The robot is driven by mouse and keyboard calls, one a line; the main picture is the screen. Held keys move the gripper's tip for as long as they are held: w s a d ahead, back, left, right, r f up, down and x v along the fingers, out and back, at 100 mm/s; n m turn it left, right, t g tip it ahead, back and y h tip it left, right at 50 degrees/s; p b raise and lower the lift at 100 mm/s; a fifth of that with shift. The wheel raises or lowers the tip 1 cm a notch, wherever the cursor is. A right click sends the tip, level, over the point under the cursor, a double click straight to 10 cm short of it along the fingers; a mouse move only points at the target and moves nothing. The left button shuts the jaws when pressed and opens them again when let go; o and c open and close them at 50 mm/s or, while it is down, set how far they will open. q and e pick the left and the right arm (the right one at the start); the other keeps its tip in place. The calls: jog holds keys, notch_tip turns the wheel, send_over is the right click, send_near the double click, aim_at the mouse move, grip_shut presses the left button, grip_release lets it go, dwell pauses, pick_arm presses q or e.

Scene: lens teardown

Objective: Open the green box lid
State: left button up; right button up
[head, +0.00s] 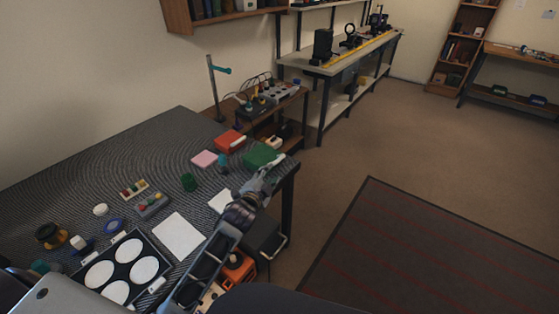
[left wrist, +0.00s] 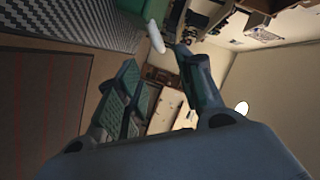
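The green box (head: 259,156) sits near the far right corner of the dark table, its lid apparently shut. A pale bar (head: 271,160) shows at its right side, probably a handle. My left gripper (head: 266,176) is just in front of the box, at the table's right edge. In the left wrist view the left gripper (left wrist: 160,62) has its fingers apart with nothing between them. The white bar (left wrist: 155,37) shows just beyond the fingertips, below the green box (left wrist: 140,5). Contact is not visible. My right gripper is not in view.
A red box (head: 229,141) and pink pad (head: 204,158) lie left of the green box. A side table (head: 292,98) with equipment stands behind. Floor to the right is open.

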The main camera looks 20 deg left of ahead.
aim_at(278, 161)
pick_arm(q)
jog(key=shift+b+x, duration=0.3)
jog(key=shift+x, duration=4.35)
jog(key=shift+b+x, duration=0.35)
jog(key=shift+x, duration=1.5)
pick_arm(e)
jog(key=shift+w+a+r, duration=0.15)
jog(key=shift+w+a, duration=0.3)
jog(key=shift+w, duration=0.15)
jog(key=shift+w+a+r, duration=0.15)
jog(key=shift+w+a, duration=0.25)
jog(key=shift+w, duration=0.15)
pick_arm(q)
jog(key=shift+d, duration=0.1)
jog(key=c, duration=0.7)
grip_shut()
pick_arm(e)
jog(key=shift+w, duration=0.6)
